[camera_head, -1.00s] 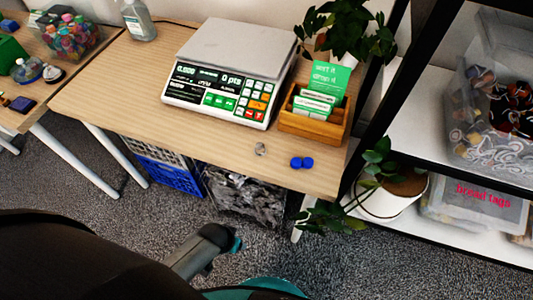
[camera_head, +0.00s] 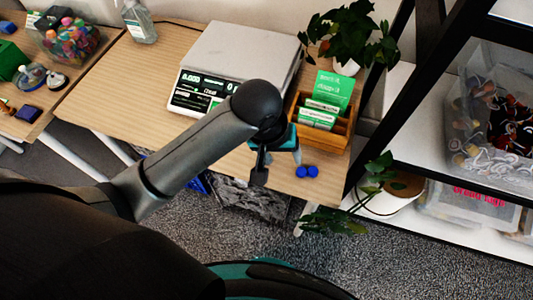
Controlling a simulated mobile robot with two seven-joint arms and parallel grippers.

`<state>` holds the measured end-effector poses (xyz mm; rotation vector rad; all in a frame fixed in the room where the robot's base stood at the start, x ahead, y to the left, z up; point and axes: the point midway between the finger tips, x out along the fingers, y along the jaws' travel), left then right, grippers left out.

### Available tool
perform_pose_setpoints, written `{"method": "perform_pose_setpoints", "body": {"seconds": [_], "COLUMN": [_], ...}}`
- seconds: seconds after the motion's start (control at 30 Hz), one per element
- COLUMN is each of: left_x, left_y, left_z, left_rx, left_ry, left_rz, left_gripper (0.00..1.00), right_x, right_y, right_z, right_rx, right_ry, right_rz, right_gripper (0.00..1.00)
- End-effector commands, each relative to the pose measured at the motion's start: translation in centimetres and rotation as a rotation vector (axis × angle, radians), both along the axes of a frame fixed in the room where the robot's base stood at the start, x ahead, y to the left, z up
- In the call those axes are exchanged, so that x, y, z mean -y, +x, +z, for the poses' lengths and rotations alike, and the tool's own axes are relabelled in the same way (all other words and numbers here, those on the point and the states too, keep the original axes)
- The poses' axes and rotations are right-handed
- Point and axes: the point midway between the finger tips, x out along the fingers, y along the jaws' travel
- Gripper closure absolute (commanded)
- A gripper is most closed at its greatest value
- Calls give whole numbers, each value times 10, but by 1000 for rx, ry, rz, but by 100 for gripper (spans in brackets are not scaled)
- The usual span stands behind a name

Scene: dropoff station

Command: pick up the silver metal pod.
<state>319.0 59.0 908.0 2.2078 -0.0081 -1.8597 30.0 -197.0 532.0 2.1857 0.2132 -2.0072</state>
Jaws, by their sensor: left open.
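The silver metal pod does not show now; my left gripper and forearm cover the part of the wooden table (camera_head: 330,187) where it lay. My left gripper (camera_head: 278,167) is over the table's front edge area, pointing down, with its fingers apart. My right gripper is not in view.
Two blue round pieces (camera_head: 307,171) lie just right of the gripper. A wooden card box (camera_head: 337,136) and a scale (camera_head: 240,52) stand behind. A plant (camera_head: 350,35) is at the back right, and a black-framed shelf (camera_head: 410,105) stands at the right.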

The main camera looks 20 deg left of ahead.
Motion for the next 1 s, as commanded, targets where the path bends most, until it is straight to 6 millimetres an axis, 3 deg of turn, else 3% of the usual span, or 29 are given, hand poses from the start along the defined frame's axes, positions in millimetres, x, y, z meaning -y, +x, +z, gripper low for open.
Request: {"method": "perform_pose_setpoints", "body": {"seconds": [0.33,0.57,0.67,1.0], "left_x": [-32,-48,-50,-53], "left_y": [40,51,53,59], "left_z": [10,13,0,-69], "left_rx": [-80,-100,-104,-103], "left_ry": [127,176,179,178], "left_rz": [264,382,392,390], "left_gripper": [31,31,31,31], "right_x": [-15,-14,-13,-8], "right_y": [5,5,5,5], "right_z": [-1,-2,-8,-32], "right_rx": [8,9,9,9], "right_ry": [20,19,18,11], "right_rz": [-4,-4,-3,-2], "right_gripper": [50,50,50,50]}}
